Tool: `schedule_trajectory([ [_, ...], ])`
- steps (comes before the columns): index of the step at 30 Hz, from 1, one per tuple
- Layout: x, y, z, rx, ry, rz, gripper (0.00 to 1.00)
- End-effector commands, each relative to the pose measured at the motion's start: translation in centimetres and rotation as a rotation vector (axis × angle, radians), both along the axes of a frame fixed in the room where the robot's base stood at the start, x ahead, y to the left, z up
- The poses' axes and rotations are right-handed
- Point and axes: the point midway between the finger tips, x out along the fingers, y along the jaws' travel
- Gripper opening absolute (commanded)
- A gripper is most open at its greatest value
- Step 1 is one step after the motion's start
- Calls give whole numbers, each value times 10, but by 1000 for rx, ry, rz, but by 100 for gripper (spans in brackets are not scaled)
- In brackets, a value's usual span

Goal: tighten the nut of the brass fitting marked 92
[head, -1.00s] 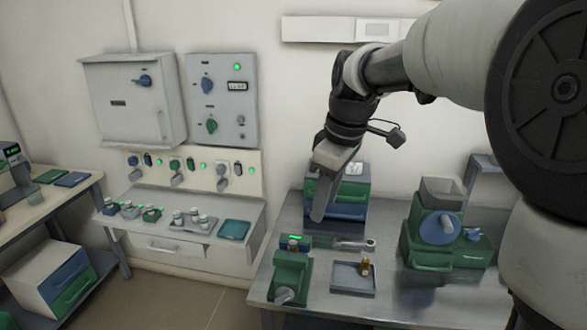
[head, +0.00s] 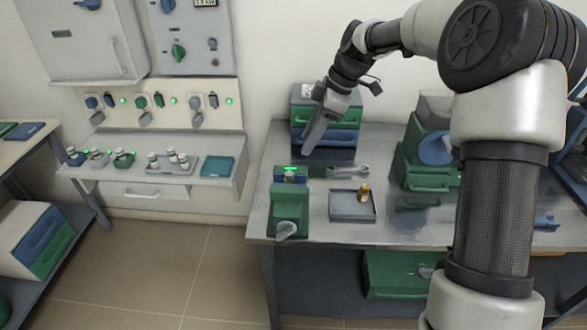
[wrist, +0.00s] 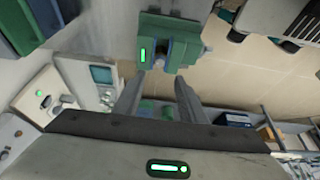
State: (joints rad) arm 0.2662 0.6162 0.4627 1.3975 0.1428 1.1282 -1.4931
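A small brass fitting (head: 364,191) stands in a shallow grey tray (head: 342,215) on the metal bench; its marking is too small to read. A silver wrench (head: 348,171) lies on the bench behind the tray. A green vise (head: 290,203) stands left of the tray near the front edge; it also shows in the wrist view (wrist: 170,50). My gripper (head: 309,148) hangs above the back left of the bench, fingers pointing down, apart from the wrench and fitting. In the wrist view my gripper's fingers (wrist: 158,90) are apart with nothing held between them.
A green-and-blue drawer box (head: 340,135) stands behind my gripper. A green machine with a blue round part (head: 432,150) stands on the right of the bench. A wall shelf (head: 205,190) with several small jars is on the left.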

Motion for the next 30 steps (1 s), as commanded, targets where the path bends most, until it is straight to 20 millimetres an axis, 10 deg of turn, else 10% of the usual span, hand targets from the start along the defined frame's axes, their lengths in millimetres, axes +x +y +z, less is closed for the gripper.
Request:
schedule_trajectory([
  [15,1,38,-92,-1,1,-1,38],
  [30,1,42,-102,-1,0,-2,29],
])
